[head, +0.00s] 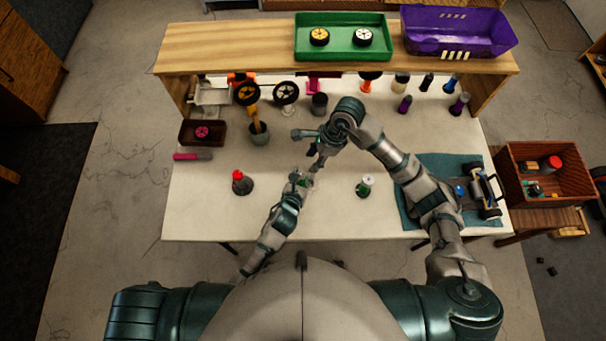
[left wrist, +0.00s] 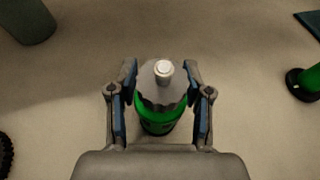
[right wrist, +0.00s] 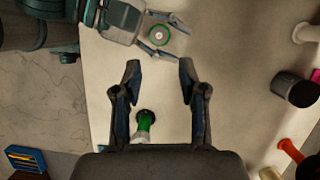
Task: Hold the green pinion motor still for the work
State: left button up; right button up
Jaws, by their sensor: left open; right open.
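The green pinion motor (left wrist: 150,118), with a grey disc and pale shaft on top, stands upright on the table between the fingers of my left gripper (left wrist: 160,80). The left fingers are open on either side of it; I cannot tell whether they touch it. In the head view my left gripper (head: 302,180) largely hides the motor. The right wrist view shows its round top (right wrist: 159,35) at the left fingers. My right gripper (right wrist: 160,70) is open and empty, above the table; in the head view (head: 316,163) it is just beyond the left gripper.
A second green part (head: 365,187) stands to the right, and a red-topped part (head: 240,183) to the left. A car chassis (head: 482,190) lies on a teal mat (head: 411,212). A shelf (head: 240,47) with a green tray (head: 342,51) and purple bin (head: 455,35) spans the back.

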pick_arm(q)
grip_shut()
